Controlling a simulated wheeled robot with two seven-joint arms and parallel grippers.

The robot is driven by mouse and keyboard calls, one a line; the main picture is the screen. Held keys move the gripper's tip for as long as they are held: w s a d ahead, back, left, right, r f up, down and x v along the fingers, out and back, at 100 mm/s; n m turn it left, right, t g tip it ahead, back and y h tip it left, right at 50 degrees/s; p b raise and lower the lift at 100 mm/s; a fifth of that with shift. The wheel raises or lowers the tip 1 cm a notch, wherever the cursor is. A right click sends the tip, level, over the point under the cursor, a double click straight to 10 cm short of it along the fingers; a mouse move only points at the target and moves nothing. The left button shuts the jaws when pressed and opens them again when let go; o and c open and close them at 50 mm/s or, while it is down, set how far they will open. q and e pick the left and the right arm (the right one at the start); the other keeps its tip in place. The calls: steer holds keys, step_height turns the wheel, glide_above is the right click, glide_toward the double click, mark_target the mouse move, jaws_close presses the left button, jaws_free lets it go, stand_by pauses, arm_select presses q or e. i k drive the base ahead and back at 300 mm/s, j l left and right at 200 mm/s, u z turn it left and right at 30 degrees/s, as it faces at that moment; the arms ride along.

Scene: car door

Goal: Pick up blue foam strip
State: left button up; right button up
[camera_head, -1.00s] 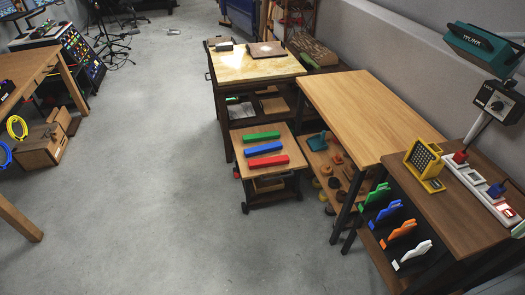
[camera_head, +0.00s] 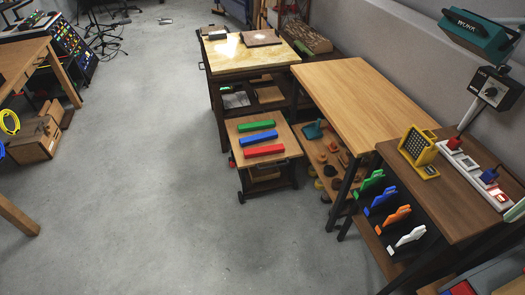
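The blue foam strip (camera_head: 259,138) lies on top of a small low wooden cart (camera_head: 239,150). It is the middle one of three parallel strips. A green strip (camera_head: 257,126) lies behind it and a red strip (camera_head: 264,151) lies in front of it, with small gaps between them. Nothing covers the strips. Neither of my grippers shows in the head view.
A workbench (camera_head: 235,58) stands behind the cart. A long wooden table (camera_head: 370,100) and a shelf unit with coloured clamps (camera_head: 458,185) stand to the right. The grey floor (camera_head: 150,190) in front and left of the cart is clear. Another table (camera_head: 25,62) stands at far left.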

mark_target(270, 136)
steer(key=z, duration=0.25)
steer(key=i+j+z, duration=0.75)
steer(key=z, duration=0.15)
steer(key=j, duration=0.1)
